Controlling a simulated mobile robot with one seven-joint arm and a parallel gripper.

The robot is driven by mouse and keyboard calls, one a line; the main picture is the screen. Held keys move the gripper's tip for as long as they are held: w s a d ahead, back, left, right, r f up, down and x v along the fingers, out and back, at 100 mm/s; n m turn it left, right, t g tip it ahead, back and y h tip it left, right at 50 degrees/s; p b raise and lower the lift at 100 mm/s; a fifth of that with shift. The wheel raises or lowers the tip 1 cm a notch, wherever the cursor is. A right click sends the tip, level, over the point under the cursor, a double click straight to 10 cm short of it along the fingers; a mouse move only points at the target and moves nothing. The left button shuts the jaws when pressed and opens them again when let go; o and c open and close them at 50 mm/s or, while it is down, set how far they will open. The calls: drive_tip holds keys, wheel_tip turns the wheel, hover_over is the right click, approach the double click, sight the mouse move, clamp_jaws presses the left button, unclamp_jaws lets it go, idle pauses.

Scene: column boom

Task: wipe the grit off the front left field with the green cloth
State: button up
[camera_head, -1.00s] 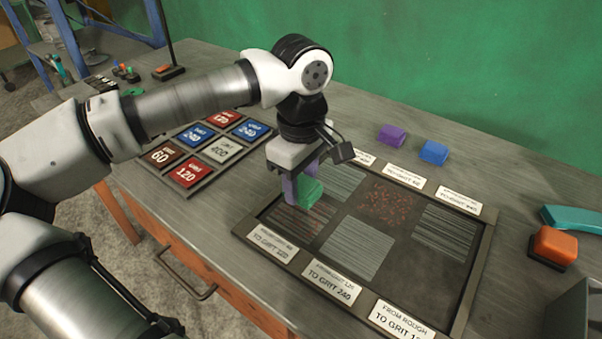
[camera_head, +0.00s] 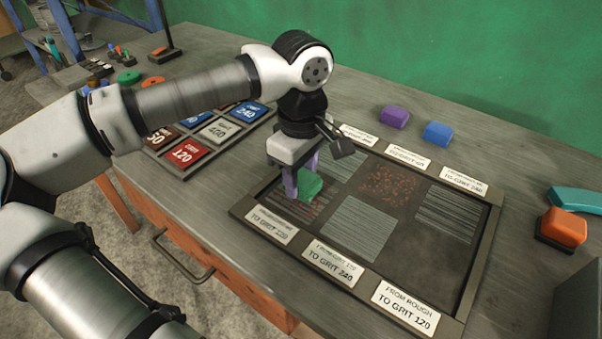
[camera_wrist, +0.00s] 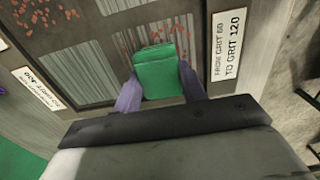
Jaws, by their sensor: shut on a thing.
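My gripper (camera_head: 303,188) is shut on the green cloth (camera_head: 311,187), a folded block between purple fingers. The cloth is over the front left field (camera_head: 288,209) of the framed board, a striped patch with red grit. In the wrist view the cloth (camera_wrist: 160,74) sits between the fingers, with grit on the field (camera_wrist: 150,36) beyond it and to its sides. The cloth and fingers hide part of the field. I cannot tell whether the cloth touches the surface.
The board's raised frame (camera_head: 478,258) surrounds several fields and label plates (camera_head: 405,304). Red grit also lies on the back middle field (camera_head: 390,188). Purple (camera_head: 394,117) and blue (camera_head: 437,134) blocks stand behind. An orange block (camera_head: 563,228) is at right, a grit-tile tray (camera_head: 178,170) at left.

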drive_tip(key=shift+f+b, duration=0.7)
drive_tip(key=shift+f, duration=0.05)
idle(0.3)
drive_tip(key=shift+w+a+r, duration=0.1)
drive_tip(key=shift+w+a, duration=0.5)
drive_tip(key=shift+a, duration=0.2)
drive_tip(key=shift+d, duration=0.1)
drive_tip(key=shift+s+d+b, duration=0.3)
drive_tip(key=shift+s+d, duration=0.3)
drive_tip(key=shift+d, duration=0.15)
drive_tip(key=shift+s+d+b, duration=0.25)
drive_tip(key=shift+s+d, duration=0.3)
drive_tip(key=shift+d, duration=0.2)
drive_tip(key=shift+a, duration=0.1)
